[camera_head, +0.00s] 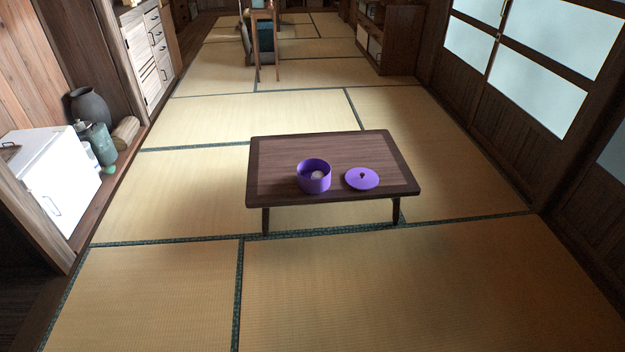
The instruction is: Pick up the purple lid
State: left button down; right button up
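The purple lid (361,179) lies flat on the low wooden table (290,150), right of centre near the table's front edge. It is a round disc with a small dark knob on top. A purple round pot (313,180) stands upright and open just to the left of the lid, apart from it. Neither of my grippers is in the head view.
Open tatami floor (400,290) lies in front of the table and around it. A white cabinet (50,170), a dark vase (90,108) and bottles stand along the left wall. Sliding panels (535,80) line the right. A wooden chair (265,45) stands behind.

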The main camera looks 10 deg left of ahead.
aim_at(363, 178)
jog(key=i+j, duration=0.2)
jog(key=i, duration=0.25)
jog(key=i+j, duration=0.2)
jog(key=i, duration=0.2)
